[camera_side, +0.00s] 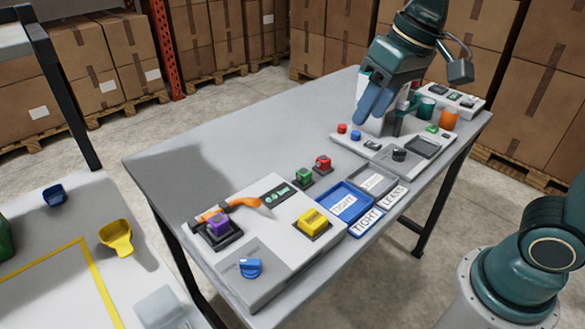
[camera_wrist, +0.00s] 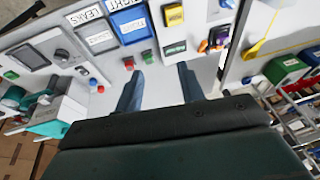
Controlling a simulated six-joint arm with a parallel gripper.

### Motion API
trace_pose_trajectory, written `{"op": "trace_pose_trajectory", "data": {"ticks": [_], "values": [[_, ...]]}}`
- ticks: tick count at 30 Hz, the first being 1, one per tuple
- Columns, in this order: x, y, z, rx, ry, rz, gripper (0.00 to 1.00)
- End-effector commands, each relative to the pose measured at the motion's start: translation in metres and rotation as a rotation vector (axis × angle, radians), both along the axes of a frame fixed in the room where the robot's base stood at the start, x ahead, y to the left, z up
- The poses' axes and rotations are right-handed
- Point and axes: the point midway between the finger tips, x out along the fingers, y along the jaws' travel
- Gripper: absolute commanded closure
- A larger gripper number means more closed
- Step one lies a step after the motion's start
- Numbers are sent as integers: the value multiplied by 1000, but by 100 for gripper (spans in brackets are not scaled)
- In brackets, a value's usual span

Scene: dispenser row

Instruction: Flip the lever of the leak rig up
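The leak rig (camera_side: 285,255) is a light grey box at the front of the table. Its orange lever (camera_side: 243,202) lies low along the back edge, beside a purple block (camera_side: 217,224) in a dark holder. In the wrist view the orange lever (camera_wrist: 203,46) shows small near the top, partly hard to make out. My gripper (camera_side: 368,118) hangs over the far part of the table, well away from the lever. In the wrist view its two blue fingers are spread wide with nothing between them.
A yellow block (camera_side: 313,222) and blue knob (camera_side: 250,268) are on the rig. Green (camera_side: 303,176) and red (camera_side: 323,164) blocks stand behind it. The blue TIGHT tray (camera_side: 345,203) and grey LEAKS tray (camera_side: 374,181) lie to its right. The table's back left is clear.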

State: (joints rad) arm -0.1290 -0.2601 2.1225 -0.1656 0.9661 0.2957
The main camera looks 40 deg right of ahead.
Motion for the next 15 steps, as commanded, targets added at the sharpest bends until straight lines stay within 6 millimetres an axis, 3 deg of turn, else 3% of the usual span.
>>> {"op": "trace_pose_trajectory", "data": {"ticks": [15], "values": [[-33,-21,0,-29,-59,-3,61]]}}
